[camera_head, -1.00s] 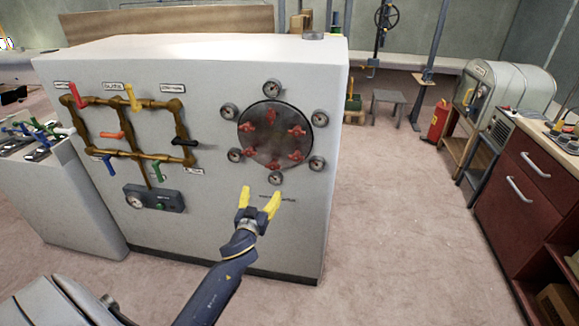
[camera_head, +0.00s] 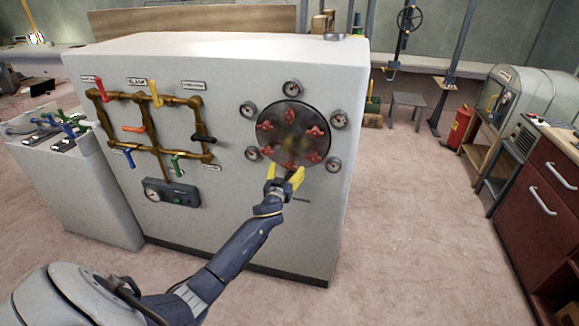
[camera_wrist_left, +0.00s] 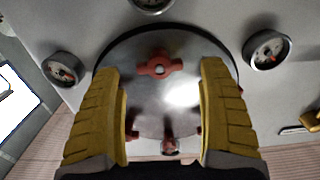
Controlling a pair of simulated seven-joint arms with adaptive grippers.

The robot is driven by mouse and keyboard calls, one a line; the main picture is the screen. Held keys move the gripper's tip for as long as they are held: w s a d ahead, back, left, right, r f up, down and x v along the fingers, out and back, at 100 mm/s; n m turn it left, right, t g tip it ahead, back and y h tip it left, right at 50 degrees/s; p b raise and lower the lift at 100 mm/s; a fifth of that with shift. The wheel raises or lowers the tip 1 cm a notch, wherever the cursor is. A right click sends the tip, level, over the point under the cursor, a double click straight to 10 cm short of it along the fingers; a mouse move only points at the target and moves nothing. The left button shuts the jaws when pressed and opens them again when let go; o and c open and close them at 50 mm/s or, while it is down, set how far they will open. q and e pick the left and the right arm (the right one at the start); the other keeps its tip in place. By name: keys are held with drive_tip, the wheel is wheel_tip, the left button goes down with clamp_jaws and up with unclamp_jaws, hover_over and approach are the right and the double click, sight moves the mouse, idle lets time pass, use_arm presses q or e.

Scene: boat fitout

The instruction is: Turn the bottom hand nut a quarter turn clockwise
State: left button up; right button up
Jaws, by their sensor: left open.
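The round grey cover plate (camera_head: 290,138) is on the front of the white cabinet, with a ring of red hand nuts. My left gripper (camera_head: 284,173) is open, its yellow fingers at the plate's lower edge, where they hide the bottom hand nut in the head view. In the left wrist view one red hand nut (camera_wrist_left: 158,68) shows between the two open fingers. It looks like the bottom one, with that view upside down. The fingers appear not to touch it; the remaining depth is hard to tell. My right gripper is not in view.
Several gauges ring the plate, including one at its lower right (camera_head: 333,165). Brass pipes (camera_head: 150,152) with coloured levers and a small gauge box (camera_head: 172,192) are left of it. A red-brown drawer cabinet (camera_head: 540,205) stands far right. Floor between is clear.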

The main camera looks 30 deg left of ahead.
sight(289, 166)
use_arm(q)
drive_tip(key=shift+x, duration=1.85)
drive_tip(key=shift+c, duration=0.2)
drive_tip(key=shift+r, duration=0.1)
clamp_jaws()
